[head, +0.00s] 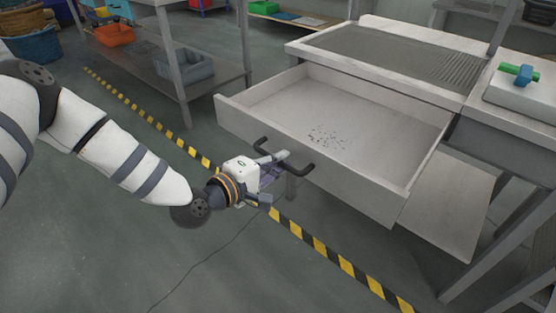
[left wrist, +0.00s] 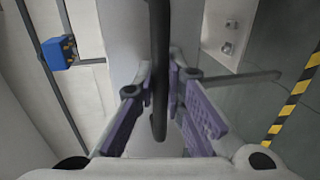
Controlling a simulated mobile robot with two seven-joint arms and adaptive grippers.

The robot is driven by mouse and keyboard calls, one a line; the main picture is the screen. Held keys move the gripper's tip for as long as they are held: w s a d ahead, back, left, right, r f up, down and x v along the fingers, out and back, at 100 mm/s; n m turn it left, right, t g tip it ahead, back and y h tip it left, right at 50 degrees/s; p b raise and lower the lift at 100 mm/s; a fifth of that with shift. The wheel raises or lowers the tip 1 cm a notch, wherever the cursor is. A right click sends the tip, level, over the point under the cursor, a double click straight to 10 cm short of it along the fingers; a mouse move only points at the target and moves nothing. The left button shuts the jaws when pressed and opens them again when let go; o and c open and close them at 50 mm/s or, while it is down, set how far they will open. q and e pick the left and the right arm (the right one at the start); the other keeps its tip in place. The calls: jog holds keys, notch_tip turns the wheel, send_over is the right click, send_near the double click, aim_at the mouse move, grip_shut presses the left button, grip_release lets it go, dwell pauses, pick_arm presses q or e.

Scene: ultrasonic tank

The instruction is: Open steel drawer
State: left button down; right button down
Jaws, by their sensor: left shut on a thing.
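The steel drawer (head: 310,150) is pulled well out from under the worktop in the head view. Its inside is empty apart from some dark specks on its floor. A dark bar handle (head: 300,167) is on its front panel. My left gripper (head: 279,166) is shut on this handle, in front of the drawer. In the left wrist view the handle (left wrist: 158,75) runs between the purple finger pads of the left gripper (left wrist: 160,95). My right gripper shows in neither view.
A worktop with a ribbed drain area (head: 395,58) is above and behind the drawer. A white box with a green and blue tap-like part (head: 519,74) is at the right. A shelf rack (head: 160,60) with bins stands at the back left. The floor before the drawer is clear, with yellow-black tape (head: 315,247).

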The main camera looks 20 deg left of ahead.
pick_arm(q)
jog(key=c, duration=1.7)
grip_release()
jog(key=shift+o, duration=0.2)
jog(key=v, duration=1.2)
